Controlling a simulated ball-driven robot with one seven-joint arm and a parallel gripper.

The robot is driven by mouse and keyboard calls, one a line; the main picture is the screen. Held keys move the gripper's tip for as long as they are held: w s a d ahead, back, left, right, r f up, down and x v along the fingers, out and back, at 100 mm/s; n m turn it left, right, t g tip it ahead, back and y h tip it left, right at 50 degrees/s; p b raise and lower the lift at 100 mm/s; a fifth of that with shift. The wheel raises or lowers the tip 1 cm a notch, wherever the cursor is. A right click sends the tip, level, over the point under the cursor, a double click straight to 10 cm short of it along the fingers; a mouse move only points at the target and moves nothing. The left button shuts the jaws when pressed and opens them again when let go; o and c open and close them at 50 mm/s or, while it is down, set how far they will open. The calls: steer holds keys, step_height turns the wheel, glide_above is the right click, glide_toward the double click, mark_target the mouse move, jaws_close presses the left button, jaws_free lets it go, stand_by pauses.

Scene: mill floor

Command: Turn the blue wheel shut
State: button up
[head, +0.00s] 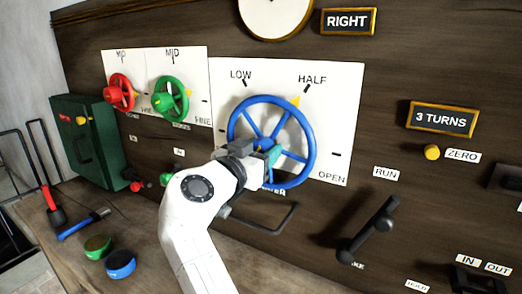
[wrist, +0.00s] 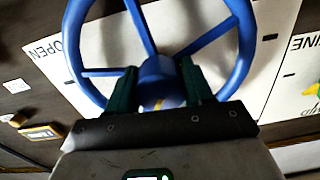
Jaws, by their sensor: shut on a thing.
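The blue wheel (head: 268,99) is mounted on a white plate on the wooden panel. The plate is marked LOW, HALF and OPEN. A yellow pointer (head: 295,101) at the wheel's upper right rim is just below the HALF mark. My gripper (head: 270,158) is at the middle of the wheel, its teal fingers partly hidden by my wrist. In the wrist view, the fingers (wrist: 157,84) stand on both sides of the blue hub (wrist: 157,68), shut on it. The lower left of the wheel is partly hidden by my arm in the head view.
A green wheel (head: 171,99) and a red wheel (head: 121,94) are to the left. A dark lever (head: 370,232) stands out at the lower right. A yellow knob (head: 432,152) is by ZERO. Signs read RIGHT (head: 348,21) and 3 TURNS (head: 442,119). Loose items lie on the bench at left.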

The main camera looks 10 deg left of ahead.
steer(key=shift+c, duration=1.3)
